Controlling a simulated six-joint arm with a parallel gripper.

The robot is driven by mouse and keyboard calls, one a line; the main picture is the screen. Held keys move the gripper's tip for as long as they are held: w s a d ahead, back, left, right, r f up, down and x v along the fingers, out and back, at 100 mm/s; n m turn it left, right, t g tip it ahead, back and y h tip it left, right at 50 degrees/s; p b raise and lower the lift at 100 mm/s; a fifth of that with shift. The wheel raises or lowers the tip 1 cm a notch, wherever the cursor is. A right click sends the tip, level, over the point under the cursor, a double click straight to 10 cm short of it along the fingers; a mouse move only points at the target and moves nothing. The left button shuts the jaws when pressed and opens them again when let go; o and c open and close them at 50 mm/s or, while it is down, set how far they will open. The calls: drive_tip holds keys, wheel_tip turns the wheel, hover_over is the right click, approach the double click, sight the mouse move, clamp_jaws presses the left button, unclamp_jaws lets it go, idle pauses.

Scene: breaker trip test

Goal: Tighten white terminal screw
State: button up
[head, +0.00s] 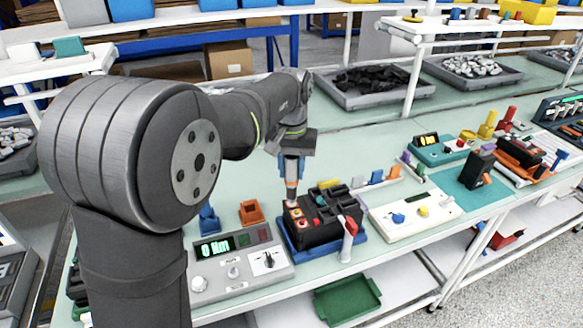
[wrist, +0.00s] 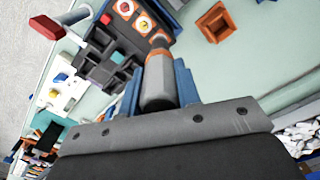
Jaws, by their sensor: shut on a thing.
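My gripper (head: 291,165) points down with its blue fingers closed on a grey power-driver-like tool (wrist: 159,85) with an orange collar. The tool also shows in the head view (head: 291,184), upright above the left end of the black breaker block (head: 325,232). The block also shows in the wrist view (wrist: 105,40). The tool's tip is at the block's edge, close by these terminals. The tip hides what lies under it, and I cannot tell whether it touches a screw.
A grey control box (head: 240,268) reading "0 Nm" stands front left. A red-handled lever (head: 349,228) rises at the breaker's front right. An orange holder (head: 251,212) and a blue holder (head: 208,219) stand left of the breaker. A white panel (head: 412,216) is to its right.

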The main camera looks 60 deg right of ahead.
drive_tip(key=shift+f, duration=0.8)
idle(1.5)
idle(1.0)
drive_tip(key=shift+r, duration=3.05)
